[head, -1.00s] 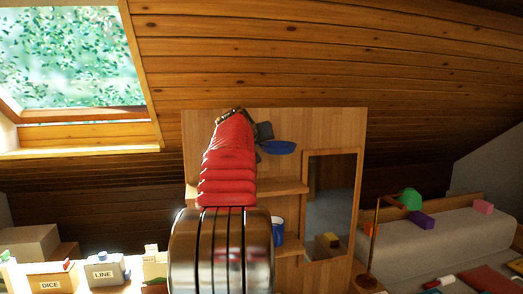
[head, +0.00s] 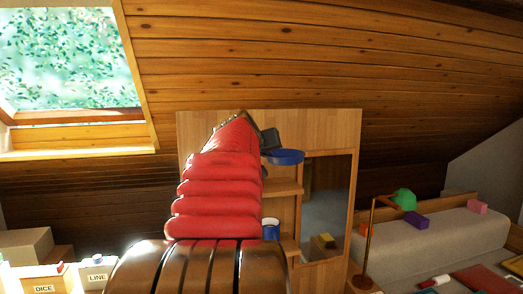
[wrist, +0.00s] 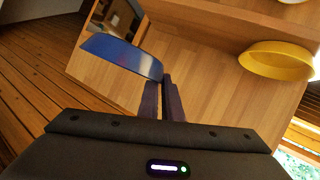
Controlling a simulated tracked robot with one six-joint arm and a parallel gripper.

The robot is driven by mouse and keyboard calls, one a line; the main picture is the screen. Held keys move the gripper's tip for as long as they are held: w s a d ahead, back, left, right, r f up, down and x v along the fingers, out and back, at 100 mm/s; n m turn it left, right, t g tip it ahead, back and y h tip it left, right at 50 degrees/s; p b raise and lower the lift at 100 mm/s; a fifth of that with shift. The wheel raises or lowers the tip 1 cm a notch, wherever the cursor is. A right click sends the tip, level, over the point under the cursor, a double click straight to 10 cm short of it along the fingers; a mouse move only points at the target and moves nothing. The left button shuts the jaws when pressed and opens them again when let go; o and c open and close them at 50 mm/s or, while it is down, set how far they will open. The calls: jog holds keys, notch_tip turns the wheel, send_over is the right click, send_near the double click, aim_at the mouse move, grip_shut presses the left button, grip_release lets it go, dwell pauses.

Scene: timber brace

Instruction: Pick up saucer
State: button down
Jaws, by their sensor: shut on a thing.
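The blue saucer (head: 286,157) is held off to the right of my gripper (head: 268,146) in the head view, in front of the wooden shelf unit. In the wrist view the saucer (wrist: 122,57) is tilted, and its near right edge is between the fingers of my gripper (wrist: 162,84). My gripper is shut on that edge. My red-sleeved arm hides part of the shelf unit in the head view.
The shelf unit (head: 330,128) stands behind my arm, with a blue and white mug (head: 271,229) low on it. A yellow bowl (wrist: 278,60) is at the right in the wrist view. Labelled boxes (head: 97,270) are at lower left, a couch (head: 440,240) at right.

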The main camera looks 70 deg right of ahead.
aim_at(276, 159)
jog(key=s+a, duration=0.1)
jog(key=a, duration=0.1)
jog(key=s+a, duration=0.3)
jog(key=a, duration=0.2)
jog(key=shift+s+a, duration=0.1)
jog(key=shift+s, duration=0.05)
dwell(0.5)
